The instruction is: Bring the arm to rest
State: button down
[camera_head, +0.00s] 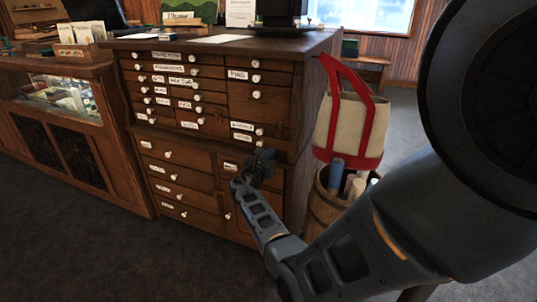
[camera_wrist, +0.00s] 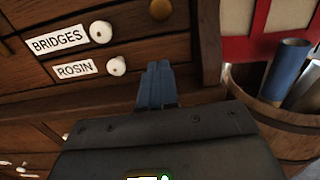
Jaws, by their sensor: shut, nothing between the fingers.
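My gripper (camera_head: 262,163) is shut and empty in front of the wooden drawer cabinet (camera_head: 210,158). In the wrist view its fingertips (camera_wrist: 157,85) are together, just right of the drawer labelled "ROSIN" (camera_wrist: 75,68) and its white knob (camera_wrist: 116,66). The "BRIDGES" drawer (camera_wrist: 58,40) is above that one. I cannot tell whether the fingers touch the cabinet. My arm reaches in from the right side of the head view.
A barrel (camera_head: 322,205) with rolled tubes stands right of the cabinet, close to my arm. A cream tote bag with red handles (camera_head: 347,122) is above it. A glass-fronted counter (camera_head: 62,95) is at the left. Grey floor (camera_head: 90,245) is clear in front.

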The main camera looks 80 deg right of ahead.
jog(key=v, duration=0.8)
jog(key=shift+a+p, duration=0.35)
jog(key=shift+p, duration=0.05)
jog(key=shift+f, duration=0.2)
jog(key=a+f+t+y+p, duration=0.1)
jog(key=a+f+t, duration=0.2)
jog(key=a, duration=0.3)
jog(key=a+f+m+t+y+p, duration=0.1)
jog(key=a+f+t+y, duration=0.15)
jog(key=a, duration=0.25)
jog(key=a+f+t+y, duration=0.1)
jog(key=a+f+t, duration=0.15)
jog(key=a, duration=0.35)
jog(key=s+a+r+m+t+y+p, duration=0.25)
jog(key=a+t+y, duration=0.3)
jog(key=a, duration=1.05)
jog(key=s+a+r+m+t+y+p, duration=0.1)
jog(key=s+a+r+m+t+y, duration=0.1)
jog(key=s+a+r+m, duration=0.2)
jog(key=s+a+r+m+t+y+p, duration=0.1)
jog(key=s+a+r+m+t+y, duration=0.1)
jog(key=a+r, duration=0.6)
jog(key=s+a+r+m+t+y, duration=0.2)
jog(key=s+a+r+m, duration=0.3)
jog(key=r, duration=0.8)
jog(key=shift+s+a+r+m+y+p, duration=0.25)
jog(key=shift+s+a+m+y+p, duration=0.15)
jog(key=shift+y, duration=0.3)
